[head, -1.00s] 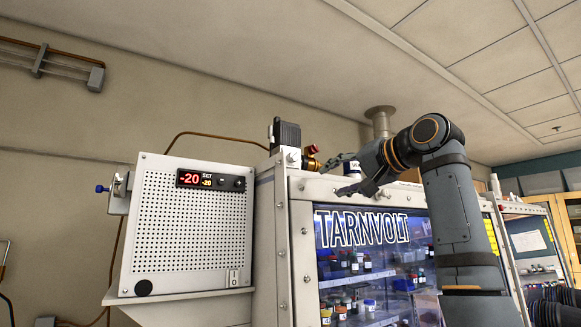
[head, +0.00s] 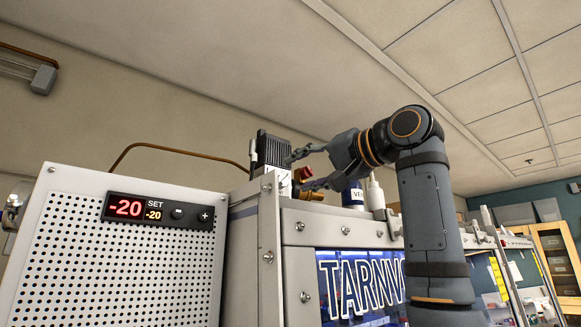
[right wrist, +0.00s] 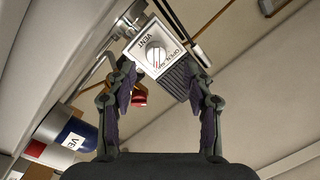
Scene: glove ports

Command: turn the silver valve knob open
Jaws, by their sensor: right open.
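The silver valve knob (right wrist: 156,57) is a small round dial with a red mark on a square white plate (right wrist: 141,34) lettered VENT and OPEN. In the right wrist view it lies ahead of the fingertips, a little left of the middle between them. My right gripper (head: 297,170) is open and empty, and its two fingers (right wrist: 160,72) also show in the right wrist view. In the head view it reaches left toward the black finned box on top of the cabinet. The knob's face cannot be made out there. I cannot tell whether a finger touches the plate. My left gripper is not in view.
The black finned box (head: 272,150) stands on the cabinet top. A red-handled brass fitting (head: 303,174) is close beside the fingers. A labelled bottle (head: 352,196) and a white bottle (head: 375,195) stand to the right. A perforated unit (head: 120,260) is at left.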

